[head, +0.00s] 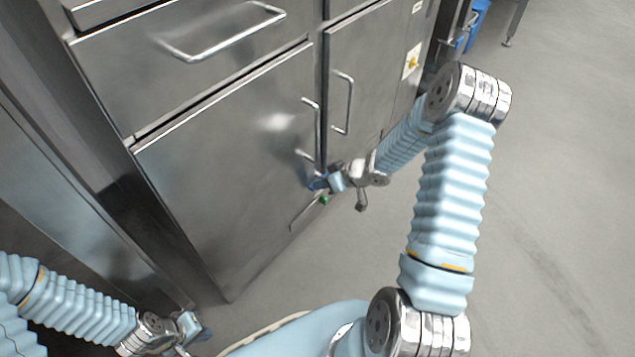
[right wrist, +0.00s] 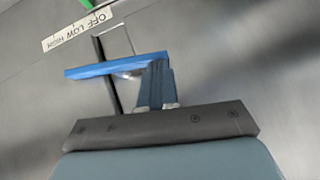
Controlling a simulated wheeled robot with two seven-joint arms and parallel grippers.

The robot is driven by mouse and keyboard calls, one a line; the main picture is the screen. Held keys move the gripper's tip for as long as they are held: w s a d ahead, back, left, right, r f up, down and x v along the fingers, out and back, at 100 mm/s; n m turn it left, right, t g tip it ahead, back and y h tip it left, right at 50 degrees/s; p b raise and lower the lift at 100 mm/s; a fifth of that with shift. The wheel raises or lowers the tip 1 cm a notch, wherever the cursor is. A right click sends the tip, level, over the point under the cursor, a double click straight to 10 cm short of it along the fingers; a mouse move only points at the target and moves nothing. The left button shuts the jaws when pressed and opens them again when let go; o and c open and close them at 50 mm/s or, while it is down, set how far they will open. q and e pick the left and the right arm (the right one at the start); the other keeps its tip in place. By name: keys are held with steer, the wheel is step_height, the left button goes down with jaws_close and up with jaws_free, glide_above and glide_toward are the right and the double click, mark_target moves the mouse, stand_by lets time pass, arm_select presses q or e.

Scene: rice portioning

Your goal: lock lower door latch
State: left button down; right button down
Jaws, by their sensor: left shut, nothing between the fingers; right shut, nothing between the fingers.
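The steel cabinet's lower door (head: 225,170) looks closed, flush with its frame. A blue bar, seemingly the latch lever (right wrist: 100,69), lies nearly level across a dark vertical seam in the right wrist view. It shows small in the head view (head: 314,184), at the door's right edge. My right gripper (right wrist: 156,68) is shut and empty, its fingertips at the bar's right part; whether they touch it I cannot tell. In the head view, the right gripper (head: 328,181) partly covers this spot. My left gripper (head: 203,334) is shut and empty at the lower left, away from the latch.
A green knob (head: 324,199) sits just below the latch, by a label strip (right wrist: 80,30) reading OFF LOW HIGH. Vertical bar handles (head: 349,103) stand out above my right gripper. A drawer handle (head: 225,38) is higher up. Open floor (head: 560,200) lies to the right.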

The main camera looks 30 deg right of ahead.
steer(key=shift+s+a+f+p, duration=0.3)
steer(key=shift+a+f, duration=0.25)
steer(key=shift+f, duration=0.15)
steer(key=shift+r, duration=0.1)
steer(key=shift+r+p, duration=0.7)
steer(key=shift+p, duration=0.25)
